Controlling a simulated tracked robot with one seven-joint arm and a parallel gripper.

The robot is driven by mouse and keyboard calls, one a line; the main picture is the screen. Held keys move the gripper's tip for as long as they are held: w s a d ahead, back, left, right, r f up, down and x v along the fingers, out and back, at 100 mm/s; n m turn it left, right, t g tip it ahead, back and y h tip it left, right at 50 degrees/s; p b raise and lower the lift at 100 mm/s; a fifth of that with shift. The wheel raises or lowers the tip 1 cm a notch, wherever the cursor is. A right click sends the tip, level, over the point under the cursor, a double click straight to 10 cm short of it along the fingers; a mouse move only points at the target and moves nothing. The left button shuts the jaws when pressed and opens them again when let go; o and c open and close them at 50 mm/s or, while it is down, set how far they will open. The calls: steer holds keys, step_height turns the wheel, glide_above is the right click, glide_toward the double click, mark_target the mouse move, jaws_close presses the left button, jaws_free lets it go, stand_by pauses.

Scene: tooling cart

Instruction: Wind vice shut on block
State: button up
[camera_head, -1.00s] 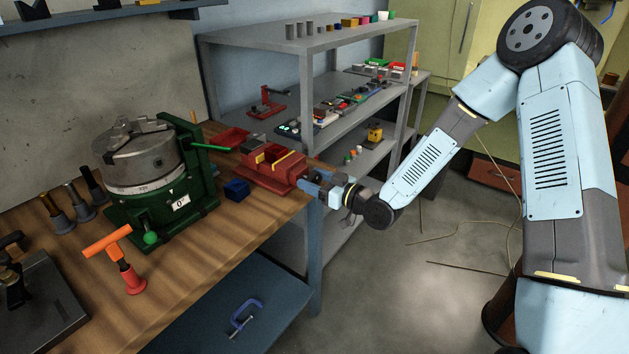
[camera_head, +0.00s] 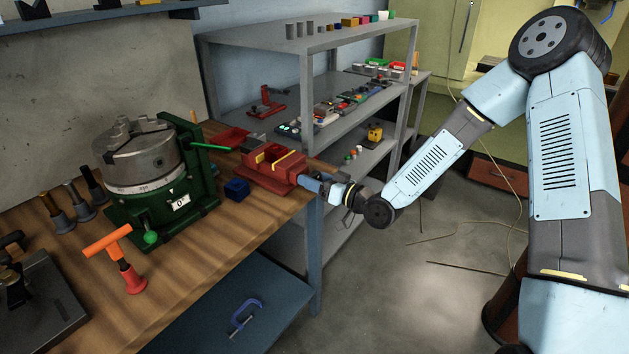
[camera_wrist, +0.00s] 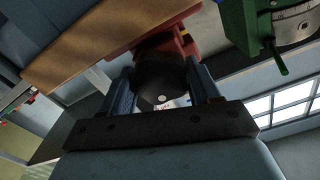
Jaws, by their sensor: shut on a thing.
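The red vice (camera_head: 281,178) with yellow strips along its jaws sits at the right edge of the wooden bench. It also shows upside down in the wrist view (camera_wrist: 178,43). My gripper (camera_head: 314,184) is at the vice's near right end. In the wrist view, its two blue fingers (camera_wrist: 160,72) are shut around the dark round hub (camera_wrist: 161,84) on the vice's screw end. A dark grey piece (camera_head: 253,142) shows just behind the vice. I cannot make out clearly whether a block sits between the jaws.
A blue box (camera_head: 236,189) stands left of the vice, and a red tray (camera_head: 231,137) lies behind. A green rotary table with a chuck (camera_head: 140,165) has a green handle reaching toward the vice. A grey shelf rack (camera_head: 300,36) stands behind. Open floor lies right of the bench.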

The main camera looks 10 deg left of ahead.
steer(key=m, duration=0.4)
steer(key=shift+w+d, duration=0.15)
steer(key=shift+w, duration=0.05)
steer(key=shift+f+m, duration=0.15)
steer(key=shift+m, duration=1.45)
steer(key=shift+w, duration=0.1)
steer(key=o, duration=1)
steer(key=shift+c, duration=0.2)
